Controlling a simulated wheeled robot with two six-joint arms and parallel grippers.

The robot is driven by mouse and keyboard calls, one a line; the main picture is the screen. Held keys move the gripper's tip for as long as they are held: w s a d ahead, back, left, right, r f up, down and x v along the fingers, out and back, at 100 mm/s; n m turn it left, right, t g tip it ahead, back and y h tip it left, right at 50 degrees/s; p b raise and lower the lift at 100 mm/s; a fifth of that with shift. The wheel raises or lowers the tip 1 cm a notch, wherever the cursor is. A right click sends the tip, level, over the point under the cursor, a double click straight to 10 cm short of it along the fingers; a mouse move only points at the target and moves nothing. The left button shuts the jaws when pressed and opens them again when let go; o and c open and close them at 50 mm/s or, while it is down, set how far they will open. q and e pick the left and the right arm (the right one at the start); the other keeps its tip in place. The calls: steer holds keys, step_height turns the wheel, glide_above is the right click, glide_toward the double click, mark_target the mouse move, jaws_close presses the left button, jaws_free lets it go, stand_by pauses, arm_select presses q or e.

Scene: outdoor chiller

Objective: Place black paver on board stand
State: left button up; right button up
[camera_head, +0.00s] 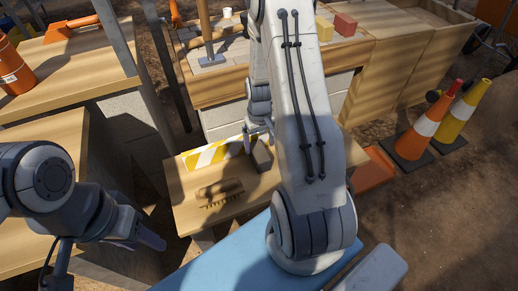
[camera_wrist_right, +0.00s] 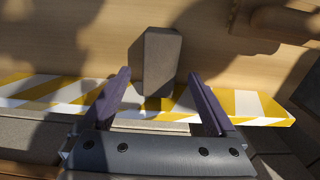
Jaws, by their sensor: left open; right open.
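The black paver (camera_head: 262,157) is a dark grey block on a low wooden stand top (camera_head: 185,188), partly covered by my right arm. In the right wrist view the paver (camera_wrist_right: 160,62) shows between and ahead of the two purple fingers, with a gap on each side. My right gripper (camera_wrist_right: 160,76) is open and holds nothing. A yellow-and-white striped board (camera_head: 208,155) lies along the stand's far edge. My left gripper (camera_head: 150,238) is open and empty at lower left.
A brush (camera_head: 218,193) lies on the stand left of the paver. A wooden bench (camera_head: 225,88) behind carries yellow (camera_head: 324,29) and red (camera_head: 345,24) blocks. Traffic cones (camera_head: 425,128) stand at right. A wooden table (camera_head: 85,65) with an orange cylinder (camera_head: 14,70) stands at left.

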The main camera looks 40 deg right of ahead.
mark_target(259, 152)
step_height(259, 152, up, 6)
steer(key=p, duration=0.2)
steer(key=s+a+r+n, duration=0.1)
steer(key=a+r+n, duration=0.1)
steer(key=a+r, duration=0.45)
steer(key=s+a+r+n, duration=0.1)
steer(key=a+r+n, duration=0.15)
steer(key=a, duration=0.75)
steer(key=s+a+r+n, duration=0.2)
steer(key=s+a+r, duration=0.2)
steer(key=s+a, duration=0.2)
steer(key=s+a+r+n+y, duration=0.1)
steer(key=s+a+r+n, duration=0.2)
steer(key=s+a, duration=0.3)
steer(key=s+r, duration=0.1)
steer(key=s, duration=0.4)
steer(key=shift+r+b, duration=0.15)
steer(key=shift+b, duration=0.15)
